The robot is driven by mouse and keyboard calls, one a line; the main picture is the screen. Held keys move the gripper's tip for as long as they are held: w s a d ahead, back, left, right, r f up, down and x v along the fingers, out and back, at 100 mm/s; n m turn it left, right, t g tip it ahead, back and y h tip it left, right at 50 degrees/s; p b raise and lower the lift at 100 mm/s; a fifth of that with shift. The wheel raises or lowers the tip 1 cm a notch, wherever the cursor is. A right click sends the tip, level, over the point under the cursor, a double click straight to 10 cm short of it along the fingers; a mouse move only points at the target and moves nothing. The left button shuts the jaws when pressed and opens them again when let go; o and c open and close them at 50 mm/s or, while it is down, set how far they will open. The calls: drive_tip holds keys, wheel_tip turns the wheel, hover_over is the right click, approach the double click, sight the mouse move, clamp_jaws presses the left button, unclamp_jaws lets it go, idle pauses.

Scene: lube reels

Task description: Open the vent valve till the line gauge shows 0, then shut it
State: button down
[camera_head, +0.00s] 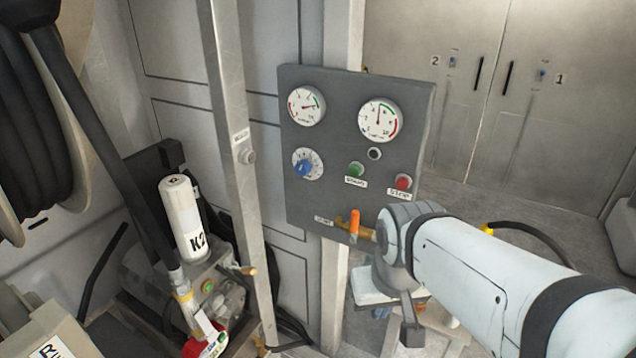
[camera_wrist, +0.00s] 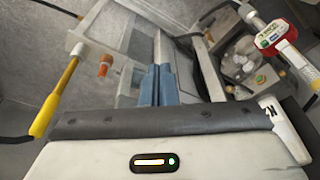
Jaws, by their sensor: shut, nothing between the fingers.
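The vent valve (camera_head: 354,222) appears to be the orange-handled brass valve at the panel's lower edge, its handle upright. What looks like its orange handle (camera_wrist: 104,65) shows in the wrist view, left of and apart from my fingers. The left gauge (camera_head: 307,106) has its needle pointing right. The right gauge (camera_head: 379,120) has its needle nearly straight up. Their captions are too small to read, so I cannot tell which is the line gauge. My gripper (camera_wrist: 155,85) is shut and empty, its blue fingers together.
The grey panel (camera_head: 332,172) also carries a blue knob (camera_head: 303,168), a green button (camera_head: 356,169) and a red button (camera_head: 403,182). A metal post (camera_head: 236,120) stands left of it. A K2 canister (camera_head: 182,215) stands at lower left. A yellow handle (camera_wrist: 55,98) is left of my fingers.

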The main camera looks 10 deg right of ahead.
drive_tip(key=w+a+r+m+t+h, duration=0.1)
drive_tip(key=w+a+r+h, duration=0.3)
drive_tip(key=w, duration=0.9)
drive_tip(key=w+a+f+m+t+h, duration=0.15)
drive_tip(key=w+a, duration=0.45)
drive_tip(key=w, duration=0.6)
drive_tip(key=p, duration=0.1)
approach(354, 228)
drive_tip(key=w+a+f, duration=0.3)
drive_tip(key=w+f, duration=0.1)
drive_tip(key=shift+n+g+h, duration=0.25)
drive_tip(key=shift+n+g, duration=0.1)
drive_tip(key=shift+w+d+f+p, duration=0.1)
drive_tip(key=shift+d+p, duration=0.15)
drive_tip(key=shift+d, duration=0.45)
drive_tip(key=shift+d+f+p, duration=0.1)
drive_tip(key=shift+d+p, duration=0.1)
drive_tip(key=shift+d, duration=0.45)
drive_tip(key=shift+d+f+p, duration=0.1)
drive_tip(key=shift+d+p, duration=0.15)
drive_tip(key=shift+d, duration=0.45)
